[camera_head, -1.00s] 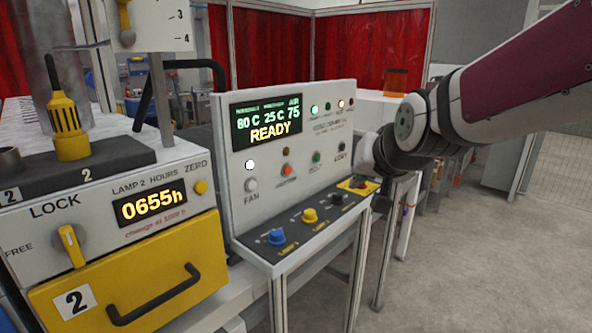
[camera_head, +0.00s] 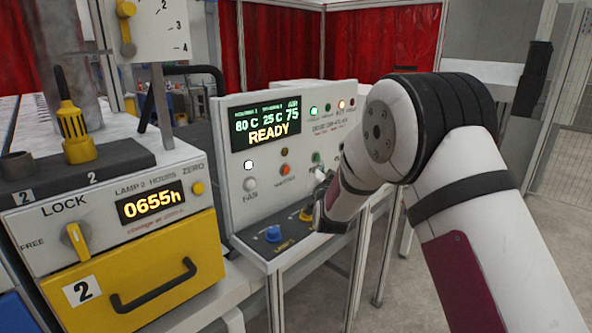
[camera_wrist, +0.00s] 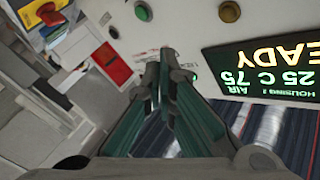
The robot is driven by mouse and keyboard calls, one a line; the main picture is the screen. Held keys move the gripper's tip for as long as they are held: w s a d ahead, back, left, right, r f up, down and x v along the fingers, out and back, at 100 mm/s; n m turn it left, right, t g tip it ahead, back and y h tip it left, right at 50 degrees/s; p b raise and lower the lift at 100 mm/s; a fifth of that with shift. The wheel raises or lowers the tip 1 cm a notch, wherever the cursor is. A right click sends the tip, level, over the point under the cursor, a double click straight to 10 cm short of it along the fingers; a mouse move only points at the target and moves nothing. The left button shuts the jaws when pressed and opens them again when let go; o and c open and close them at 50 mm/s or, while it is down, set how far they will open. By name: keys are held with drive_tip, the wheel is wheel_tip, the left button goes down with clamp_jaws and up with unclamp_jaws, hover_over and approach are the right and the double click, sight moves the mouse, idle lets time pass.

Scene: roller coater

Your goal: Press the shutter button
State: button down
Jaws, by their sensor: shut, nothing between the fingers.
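The white control panel (camera_head: 262,215) carries a row of buttons with labels too small to read surely, so I cannot tell which one is the shutter button. A grey button (camera_head: 249,184) above FAN, an orange button (camera_head: 285,169) and a green button (camera_head: 316,157) show in the head view. My forearm covers the panel's right part. In the wrist view my gripper (camera_wrist: 166,62) is shut and empty, fingertips near the panel face. A green button (camera_wrist: 143,11) and an amber button (camera_wrist: 230,11) lie beyond the tips; contact cannot be told.
The display (camera_head: 266,123) reads READY. Blue knob (camera_head: 273,233) and yellow knob (camera_head: 306,214) stand on the sloped ledge below. A yellow drawer unit (camera_head: 140,265) with a lamp-hours readout stands to the left.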

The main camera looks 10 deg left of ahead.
sight(286, 170)
drive_tip(key=shift+m+t, duration=0.4)
drive_tip(key=shift+t, duration=0.4)
drive_tip(key=f, duration=0.4)
drive_tip(key=shift+w+a, duration=0.15)
drive_tip(key=shift+a, duration=0.2)
drive_tip(key=shift+w, duration=0.1)
drive_tip(key=w+a+b, duration=0.4)
drive_tip(key=w+a, duration=0.1)
drive_tip(key=a, duration=0.2)
drive_tip(key=shift+w+b, duration=0.2)
drive_tip(key=shift+b, duration=0.2)
idle(0.5)
drive_tip(key=shift+w+a+b, duration=0.25)
drive_tip(key=shift+b, duration=0.1)
